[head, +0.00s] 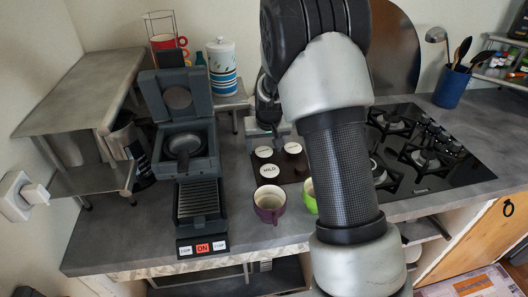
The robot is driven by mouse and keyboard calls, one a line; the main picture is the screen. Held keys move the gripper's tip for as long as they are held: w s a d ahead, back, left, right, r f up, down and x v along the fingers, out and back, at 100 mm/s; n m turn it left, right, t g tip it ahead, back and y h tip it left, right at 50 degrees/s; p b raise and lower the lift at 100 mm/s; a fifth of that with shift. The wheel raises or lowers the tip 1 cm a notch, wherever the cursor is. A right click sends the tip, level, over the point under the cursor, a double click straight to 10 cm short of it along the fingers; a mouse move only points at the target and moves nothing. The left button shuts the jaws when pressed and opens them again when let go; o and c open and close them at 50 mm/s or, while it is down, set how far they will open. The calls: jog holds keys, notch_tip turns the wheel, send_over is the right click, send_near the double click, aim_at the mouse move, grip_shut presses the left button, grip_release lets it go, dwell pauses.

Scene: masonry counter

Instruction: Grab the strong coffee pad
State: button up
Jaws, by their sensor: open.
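Several coffee pads with white round labels sit on a dark tray (285,176) on the counter. The front pad (269,171) reads "MILD". The labels on the back left pad (263,152) and the back right pad (293,147) are too small to read surely, so I cannot tell which is the strong one. My gripper (275,134) is open, just behind and above the back pads, and partly hidden by my arm. I see nothing between its fingers. My arm may hide more of the tray's right side.
A dark coffee machine (187,205) with raised lid stands left of the pads. A purple cup (269,202) and a green cup (309,195) stand in front. A black gas hob (440,160) lies right. A striped canister (222,72) stands on a back shelf.

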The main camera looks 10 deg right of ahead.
jog(key=c, duration=1.1)
